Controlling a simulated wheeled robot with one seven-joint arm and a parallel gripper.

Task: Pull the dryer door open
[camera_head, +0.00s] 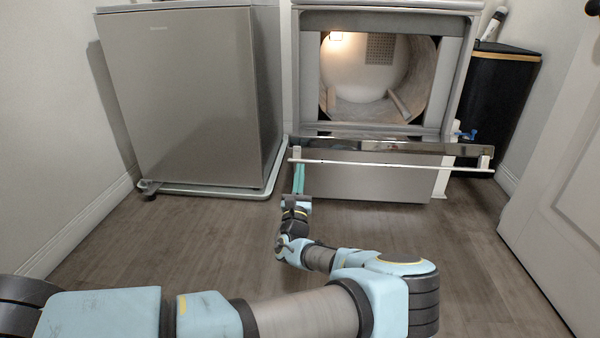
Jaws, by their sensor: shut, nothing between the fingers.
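The dryer (462,60) stands at the back, right of centre, with its lit drum (370,75) showing through the opening. Its door (400,147) is swung down and looks about level, seen nearly edge-on. A long white bar handle (400,164) runs along the door's near edge. My gripper (298,180) is shut and empty at the left end of the handle, just below it. I cannot tell whether the fingers touch the handle or the door.
A grey washer (185,100) stands on a tray (270,180) at left. A black bin (500,95) stands right of the dryer. A white door (560,170) is at the right edge. The wooden floor (470,270) is clear in front.

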